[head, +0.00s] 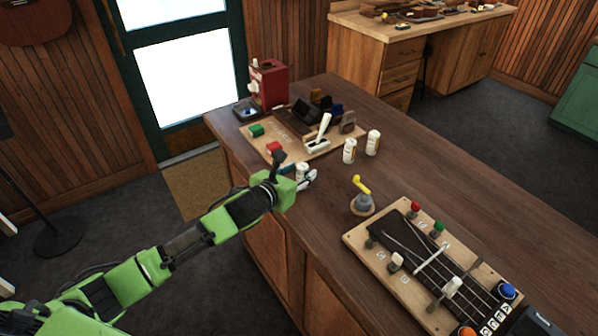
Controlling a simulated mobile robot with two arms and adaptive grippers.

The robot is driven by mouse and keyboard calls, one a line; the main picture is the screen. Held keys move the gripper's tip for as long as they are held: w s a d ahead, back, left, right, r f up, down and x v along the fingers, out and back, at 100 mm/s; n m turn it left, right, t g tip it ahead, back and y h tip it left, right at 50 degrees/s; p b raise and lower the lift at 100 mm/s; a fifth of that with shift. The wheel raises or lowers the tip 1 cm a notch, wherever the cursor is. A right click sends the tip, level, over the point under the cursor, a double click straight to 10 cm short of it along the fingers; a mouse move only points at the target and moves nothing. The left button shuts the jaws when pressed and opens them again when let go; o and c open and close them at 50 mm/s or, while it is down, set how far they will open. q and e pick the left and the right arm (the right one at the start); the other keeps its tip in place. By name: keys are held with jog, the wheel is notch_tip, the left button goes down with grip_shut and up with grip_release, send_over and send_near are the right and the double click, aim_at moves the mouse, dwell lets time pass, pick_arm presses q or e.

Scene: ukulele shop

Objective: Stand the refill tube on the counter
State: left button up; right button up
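My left gripper (309,179) is over the near left edge of the dark wooden counter (415,178). A small white tube (302,170) with a pale cap shows right at its fingers, roughly upright and partly hidden. I cannot tell whether the fingers hold it or are only beside it, nor whether it touches the counter. Two similar white labelled tubes, one (349,151) nearer and one (373,142) farther right, stand upright on the counter. No name on any tube is readable. My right gripper is out of view.
A wooden board (283,138) with green and red blocks and a white lever lies behind my gripper. A red machine (269,84) stands at the far end. A yellow-topped grey piece (362,197) and a ukulele-neck board (373,258) are to the right.

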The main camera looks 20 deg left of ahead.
pick_arm(q)
jog(key=shift+r, duration=0.1)
jog(key=shift+s+r, duration=0.1)
jog(key=b+v, duration=0.2)
jog(key=v, duration=0.9)
jog(key=shift+s+r, duration=0.15)
jog(key=shift+s, duration=0.25)
jog(key=shift+a, duration=0.1)
